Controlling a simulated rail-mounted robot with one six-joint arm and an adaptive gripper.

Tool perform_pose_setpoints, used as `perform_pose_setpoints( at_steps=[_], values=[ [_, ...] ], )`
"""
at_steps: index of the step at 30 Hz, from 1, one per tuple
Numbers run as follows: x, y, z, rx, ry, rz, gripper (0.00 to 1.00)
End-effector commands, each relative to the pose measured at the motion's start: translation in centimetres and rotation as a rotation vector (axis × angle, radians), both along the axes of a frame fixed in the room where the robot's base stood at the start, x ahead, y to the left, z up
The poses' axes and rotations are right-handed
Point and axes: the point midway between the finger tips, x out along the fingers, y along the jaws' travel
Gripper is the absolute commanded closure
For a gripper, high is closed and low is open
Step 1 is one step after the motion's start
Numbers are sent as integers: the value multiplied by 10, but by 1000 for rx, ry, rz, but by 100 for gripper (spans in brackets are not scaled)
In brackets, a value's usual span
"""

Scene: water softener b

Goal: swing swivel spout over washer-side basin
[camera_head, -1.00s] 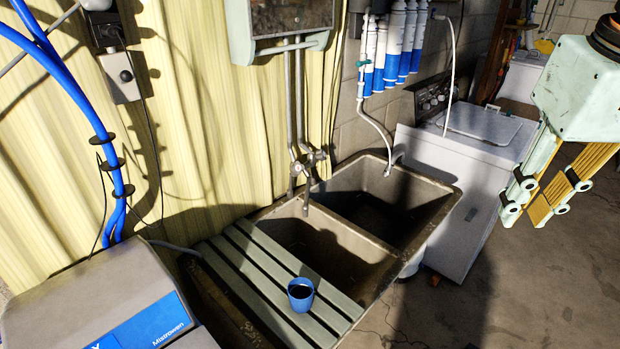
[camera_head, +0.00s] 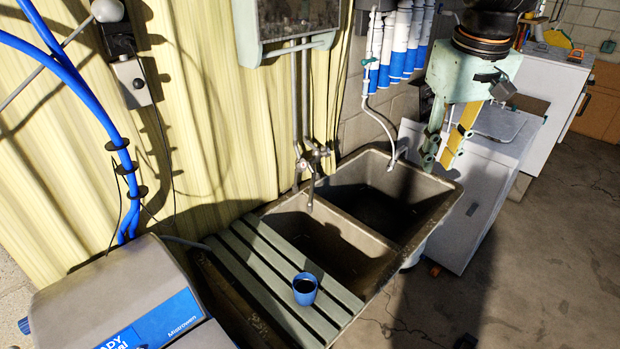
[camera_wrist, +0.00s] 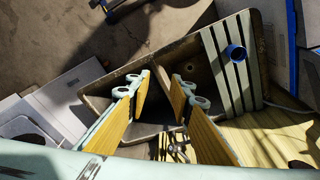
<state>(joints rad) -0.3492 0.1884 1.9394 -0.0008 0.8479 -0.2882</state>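The swivel spout (camera_head: 311,190) hangs from the wall taps (camera_head: 314,157) behind the double sink. Its tip is near the back end of the divider between the basins; I cannot tell exactly which side it is on. The washer-side basin (camera_head: 372,205) is the right one, empty and dark; the other basin (camera_head: 325,245) is to its left. My gripper (camera_head: 440,158) points down, open and empty, above the washer-side end of the sink, apart from the spout. In the wrist view my gripper (camera_wrist: 165,92) has its fingers spread, with the taps (camera_wrist: 177,150) between them.
A white washer (camera_head: 465,205) stands right of the sink. A thin white outlet pipe (camera_head: 385,125) comes down from blue-and-white filters (camera_head: 400,45) to the back right sink edge. A slatted board (camera_head: 270,270) with a blue cup (camera_head: 305,289) covers the sink's left end.

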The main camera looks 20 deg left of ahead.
Motion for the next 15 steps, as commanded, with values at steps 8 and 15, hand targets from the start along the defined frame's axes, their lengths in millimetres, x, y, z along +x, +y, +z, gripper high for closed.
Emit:
perform_pose_setpoints(
  at_steps=[8,15],
  values=[
    [36,48,-19,-15,23,85,80],
    [61,90,-40,-27,39,156,80]
  ],
)
